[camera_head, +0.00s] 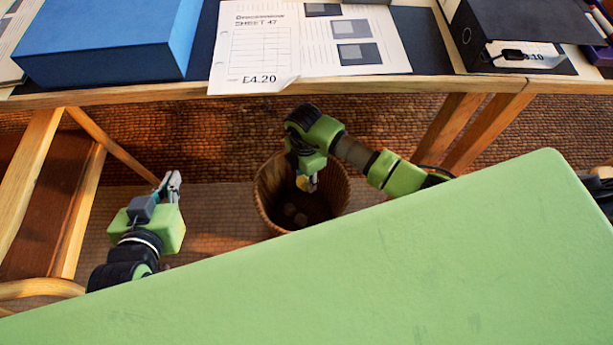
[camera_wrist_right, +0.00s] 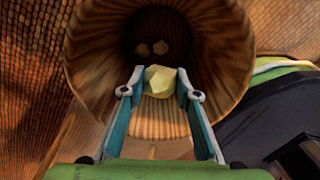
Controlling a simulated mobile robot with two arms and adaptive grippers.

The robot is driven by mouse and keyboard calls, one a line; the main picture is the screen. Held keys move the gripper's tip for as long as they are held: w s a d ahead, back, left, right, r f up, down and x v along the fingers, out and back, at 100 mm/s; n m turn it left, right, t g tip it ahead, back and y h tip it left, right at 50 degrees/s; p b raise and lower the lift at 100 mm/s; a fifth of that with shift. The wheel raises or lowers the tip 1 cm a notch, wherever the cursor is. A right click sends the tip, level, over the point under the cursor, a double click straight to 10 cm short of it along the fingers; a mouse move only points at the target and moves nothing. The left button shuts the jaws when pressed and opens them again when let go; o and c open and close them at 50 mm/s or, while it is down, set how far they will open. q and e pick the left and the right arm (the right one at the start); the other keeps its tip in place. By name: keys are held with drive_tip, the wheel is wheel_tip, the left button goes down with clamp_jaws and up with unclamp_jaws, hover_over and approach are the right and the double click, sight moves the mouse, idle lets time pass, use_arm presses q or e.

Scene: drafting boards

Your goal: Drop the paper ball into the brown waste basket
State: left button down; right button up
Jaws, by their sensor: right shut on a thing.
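The brown waste basket (camera_head: 334,190) stands on the floor under the table edge. My right gripper (camera_head: 307,184) points down over its opening. In the right wrist view my right gripper (camera_wrist_right: 159,85) is shut on the pale yellow paper ball (camera_wrist_right: 159,80), which sits between its fingertips. The basket's ribbed wall (camera_wrist_right: 90,60) surrounds the ball in that view. Some lumps lie in the dark bottom of the basket. My left gripper (camera_head: 173,181) is at the left, away from the basket, and its fingers look close together; whether they are shut is unclear.
A wooden table (camera_head: 180,93) runs across the back, with a blue box (camera_head: 105,40), printed sheets (camera_head: 310,45) and a black binder (camera_head: 520,30). Its wooden legs (camera_head: 470,130) stand at right and left. A woven rug (camera_head: 200,135) covers the floor. A large green surface fills the front.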

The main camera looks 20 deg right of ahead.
use_arm(q)
drive_tip(key=shift+w+d+r+t+h+b, duration=0.1)
drive_tip(key=shift+w+d+r+t+h, duration=0.1)
drive_tip(key=shift+w+r+t, duration=0.4)
drive_tip(key=shift+w+d+r+t+h+b, duration=0.15)
drive_tip(key=shift+w+d+r+t, duration=0.15)
drive_tip(key=shift+r, duration=0.55)
drive_tip(key=shift+w+d+r+t+h+b, duration=0.15)
drive_tip(key=shift+w+r+t, duration=0.3)
drive_tip(key=shift+r, duration=0.25)
use_arm(e)
drive_tip(key=shift+f, duration=0.5)
drive_tip(key=o, duration=0.8)
drive_tip(key=shift+c, duration=0.2)
